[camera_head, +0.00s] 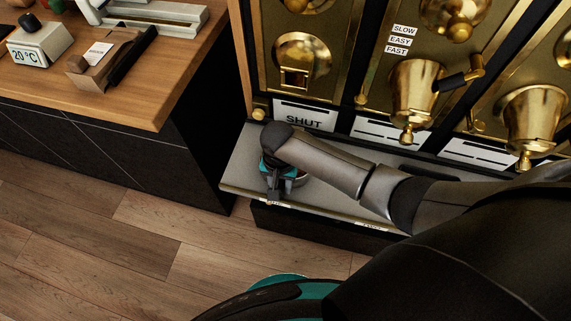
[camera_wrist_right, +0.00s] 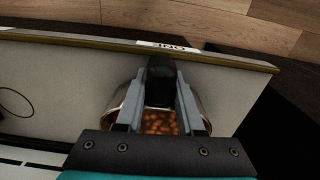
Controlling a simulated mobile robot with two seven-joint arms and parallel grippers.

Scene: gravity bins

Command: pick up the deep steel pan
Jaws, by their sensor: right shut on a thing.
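The deep steel pan (camera_wrist_right: 119,101) shows in the right wrist view as a round metal rim on both sides of my fingers, with orange-brown pieces inside. In the head view only a bit of it (camera_head: 302,179) shows beside my gripper, on the grey shelf. My right gripper (camera_head: 273,193) reaches down over the shelf and is shut on the pan. In the wrist view its fingers (camera_wrist_right: 160,75) lie across the pan, with a dark part between them. They hide much of the pan. I cannot tell whether the pan touches the shelf. My left gripper is not in view.
The grey shelf (camera_head: 240,170) has a front edge with labels. Brass dispensers (camera_head: 414,90) stand behind it, one above a "SHUT" card (camera_head: 305,117). A wooden counter (camera_head: 150,100) with a thermometer box (camera_head: 39,43) is at left. The wooden floor between is clear.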

